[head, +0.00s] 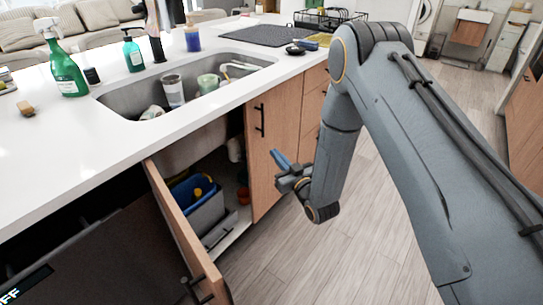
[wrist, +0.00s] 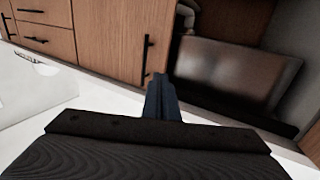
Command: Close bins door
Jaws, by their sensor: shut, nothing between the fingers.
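The bins door (head: 182,232) is a wooden cabinet door under the sink. It stands open toward the front left in the head view, with a dark handle (head: 196,290) near its lower free edge. Behind it a grey bin (head: 205,215) with a blue liner and something yellow shows inside the cabinet. My gripper (head: 280,160) is shut and empty, in front of the closed neighbouring door, to the right of the open door and apart from it. In the wrist view my gripper (wrist: 162,92) points toward the cabinet front, near a black handle (wrist: 147,60).
The closed door (head: 262,150) and drawers continue to the right. The white countertop (head: 60,135) holds the sink (head: 185,90) with cups, plus a green spray bottle (head: 65,65). The wooden floor (head: 290,255) in front of the cabinets is clear.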

